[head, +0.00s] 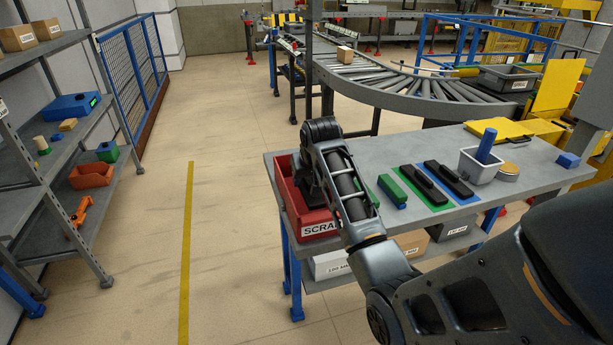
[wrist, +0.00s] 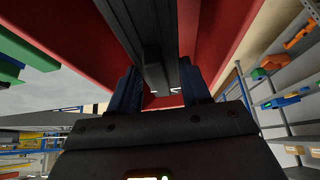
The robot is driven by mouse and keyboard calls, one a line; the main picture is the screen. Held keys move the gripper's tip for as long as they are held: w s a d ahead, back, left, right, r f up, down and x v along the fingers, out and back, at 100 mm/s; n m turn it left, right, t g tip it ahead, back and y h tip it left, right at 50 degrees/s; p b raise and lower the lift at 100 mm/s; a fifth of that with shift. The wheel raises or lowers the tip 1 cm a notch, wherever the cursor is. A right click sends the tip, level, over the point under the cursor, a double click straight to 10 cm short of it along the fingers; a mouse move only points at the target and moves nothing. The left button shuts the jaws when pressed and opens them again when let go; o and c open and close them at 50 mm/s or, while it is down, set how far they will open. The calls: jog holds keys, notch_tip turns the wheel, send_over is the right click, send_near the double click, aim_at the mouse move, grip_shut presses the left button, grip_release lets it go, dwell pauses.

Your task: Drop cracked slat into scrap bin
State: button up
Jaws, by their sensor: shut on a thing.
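The red scrap bin (head: 285,186) with the SCRAP label stands at the left end of the grey bench (head: 400,158). My gripper (head: 312,190) is low over the bin, pointing down into it. In the wrist view my gripper (wrist: 160,88) is shut on a long black slat (wrist: 152,40), with a finger on either side. The red bin walls (wrist: 88,28) flank the slat. No crack can be made out, and the slat's far end is out of the wrist view. In the head view my arm hides much of the bin.
Two black slats lie on a green mat (head: 425,199) and a blue mat (head: 462,194). A green block (head: 391,191) lies to their left, near the bin. A grey container (head: 482,166) holds a blue cylinder (head: 487,144). A shelf rack stands left, with open floor between.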

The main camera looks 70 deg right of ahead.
jog(key=shift+f, duration=0.3)
jog(key=shift+f, duration=0.35)
jog(key=shift+f, duration=0.1)
jog(key=o, duration=1.2)
jog(key=shift+r, duration=0.25)
jog(key=b+v, duration=0.1)
jog(key=v, duration=1.1)
jog(key=shift+r, duration=0.4)
